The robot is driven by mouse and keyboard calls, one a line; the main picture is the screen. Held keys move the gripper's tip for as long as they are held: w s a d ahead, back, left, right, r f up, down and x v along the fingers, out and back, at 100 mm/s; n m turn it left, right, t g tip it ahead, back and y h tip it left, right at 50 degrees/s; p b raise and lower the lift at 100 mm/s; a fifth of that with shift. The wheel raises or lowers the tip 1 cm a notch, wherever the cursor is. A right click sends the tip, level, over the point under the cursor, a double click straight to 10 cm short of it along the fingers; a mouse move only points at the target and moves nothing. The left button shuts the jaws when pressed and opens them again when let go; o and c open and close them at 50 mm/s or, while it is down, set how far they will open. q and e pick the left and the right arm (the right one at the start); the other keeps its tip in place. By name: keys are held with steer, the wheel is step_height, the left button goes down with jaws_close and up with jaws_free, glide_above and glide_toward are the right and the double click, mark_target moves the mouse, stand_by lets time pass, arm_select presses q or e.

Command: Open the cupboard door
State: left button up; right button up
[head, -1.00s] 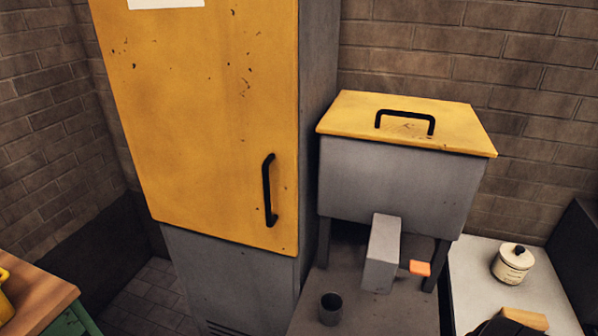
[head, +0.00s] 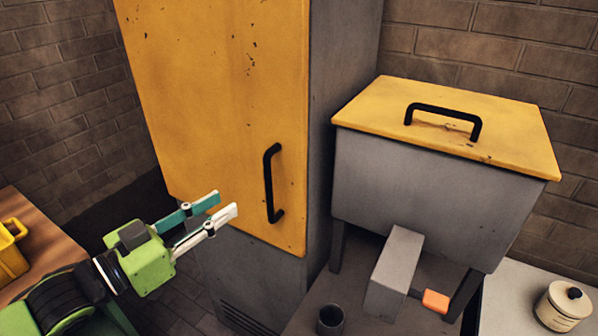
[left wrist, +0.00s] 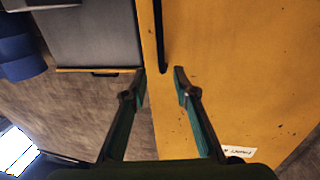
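The tall grey cupboard has a yellow, chipped door (head: 220,90), which looks shut. Its black vertical bar handle (head: 270,183) is near the door's right edge. My left gripper (head: 227,205) is open and empty, just left of the handle's lower part in the head view, with its fingers pointing towards it. In the left wrist view the door (left wrist: 240,70) fills the right side. The handle (left wrist: 159,35) appears beyond and between the two spread fingertips (left wrist: 159,73), with no clear contact. My right gripper is not in view.
A grey bin with a yellow lid (head: 450,125) stands right of the cupboard. A dark cup (head: 331,320) is below it, and a cream pot (head: 563,306) is at the far right. A wooden-topped counter (head: 45,238) with a yellow container (head: 10,255) is at the left.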

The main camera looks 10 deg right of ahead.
mark_target(266, 178)
arm_select(q)
steer(key=p+x, duration=0.4)
steer(key=x, duration=0.9)
steer(key=shift+w+d, duration=0.15)
steer(key=shift+w, duration=0.05)
jaws_close()
